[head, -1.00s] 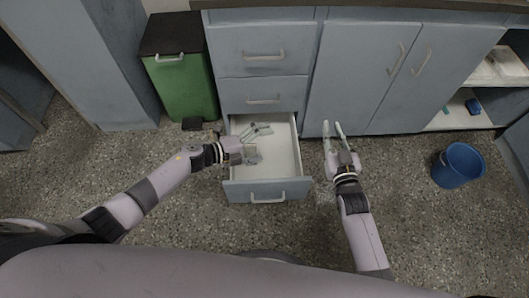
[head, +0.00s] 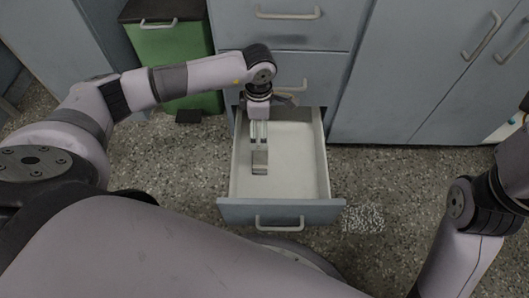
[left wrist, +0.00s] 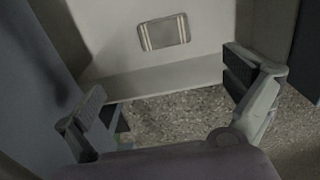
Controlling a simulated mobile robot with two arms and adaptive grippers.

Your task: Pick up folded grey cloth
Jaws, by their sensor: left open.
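The folded grey cloth (head: 260,168) lies flat on the floor of the open drawer, left of the middle. In the left wrist view it is a small grey rectangle (left wrist: 166,33) with pale stripes near each end. My left gripper (head: 259,138) is over the drawer, its fingers pointing toward the cloth in the head view. In the left wrist view my left gripper (left wrist: 166,80) has its two fingers wide apart with nothing between them, and the cloth lies beyond them. My right gripper is out of view; only part of its arm shows at the right edge.
The open drawer (head: 295,165) has low walls and a front panel with a handle (head: 280,223). Closed cabinet doors (head: 420,80) stand to the right. A green bin (head: 170,45) stands left of the drawers, partly behind my left arm. Speckled floor is clear around the drawer.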

